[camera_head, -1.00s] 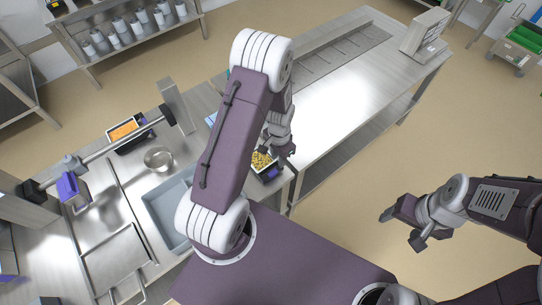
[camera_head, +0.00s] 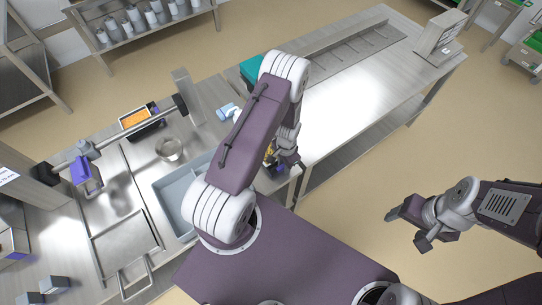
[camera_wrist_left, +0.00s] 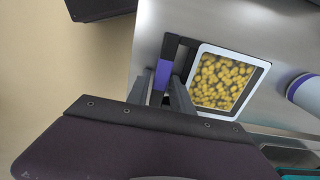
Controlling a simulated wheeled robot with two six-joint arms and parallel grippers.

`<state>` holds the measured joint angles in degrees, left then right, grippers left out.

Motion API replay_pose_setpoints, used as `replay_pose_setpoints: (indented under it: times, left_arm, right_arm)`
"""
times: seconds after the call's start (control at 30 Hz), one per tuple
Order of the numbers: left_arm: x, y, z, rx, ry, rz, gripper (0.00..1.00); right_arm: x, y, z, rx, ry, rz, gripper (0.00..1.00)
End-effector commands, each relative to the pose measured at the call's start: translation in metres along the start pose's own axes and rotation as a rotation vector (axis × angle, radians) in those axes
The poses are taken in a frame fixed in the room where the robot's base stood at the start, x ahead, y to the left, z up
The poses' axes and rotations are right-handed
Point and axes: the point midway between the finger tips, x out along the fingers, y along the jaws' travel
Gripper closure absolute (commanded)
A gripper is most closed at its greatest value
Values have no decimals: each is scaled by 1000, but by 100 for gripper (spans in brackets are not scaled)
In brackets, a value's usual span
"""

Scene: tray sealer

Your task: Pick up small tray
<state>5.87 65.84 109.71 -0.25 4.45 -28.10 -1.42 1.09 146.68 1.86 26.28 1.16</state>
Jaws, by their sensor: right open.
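The small tray (camera_wrist_left: 265,66), white-rimmed and filled with yellow round pieces, lies on the steel surface in the left wrist view. A black bar with a purple band (camera_wrist_left: 162,76) is at its left side. My left gripper (camera_wrist_left: 163,92) is at this bar, with a finger on either side of it in the picture; I cannot tell whether they touch it. In the head view my left gripper (camera_head: 286,165) is at the counter's front edge, and my arm hides most of the tray. My right gripper (camera_head: 404,228) is open and empty over the floor.
A grey-blue basin (camera_head: 170,190), a steel bowl (camera_head: 169,149) and a tray of orange food (camera_head: 135,119) are on the left of the counter. A teal box (camera_head: 252,69) and a white-and-blue cylinder (camera_head: 228,113) are behind my left arm. The steel bench (camera_head: 345,85) is mostly clear.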

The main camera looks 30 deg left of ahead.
Motion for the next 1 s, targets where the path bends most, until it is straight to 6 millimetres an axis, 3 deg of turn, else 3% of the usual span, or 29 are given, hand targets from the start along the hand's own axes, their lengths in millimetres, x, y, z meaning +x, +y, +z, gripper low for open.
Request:
replay_pose_setpoints:
  times: [0.1, 0.2, 0.23, 0.63, 0.87, 1.0]
  left_arm:
    - [0, 0, 0, 0, 0, 0, 73]
    - [0, 0, 0, 0, 0, 0, 98]
    - [0, 0, 0, 0, 0, 0, 100]
    - [-5, 0, -1, 0, 2, -1, 100]
    - [-42, -1, -2, 0, 6, -3, 100]
    - [-60, 31, 8, 7, 1, 0, 100]
  right_arm:
    - [0, 0, 0, 0, 0, 0, 32]
    - [0, 0, 0, 0, 0, 0, 32]
    - [0, 0, 0, 0, 0, 0, 32]
    - [0, 0, 0, 0, 0, 0, 32]
    - [4, 0, 0, 0, 0, 0, 32]
    - [6, 0, 1, 0, 0, 0, 32]
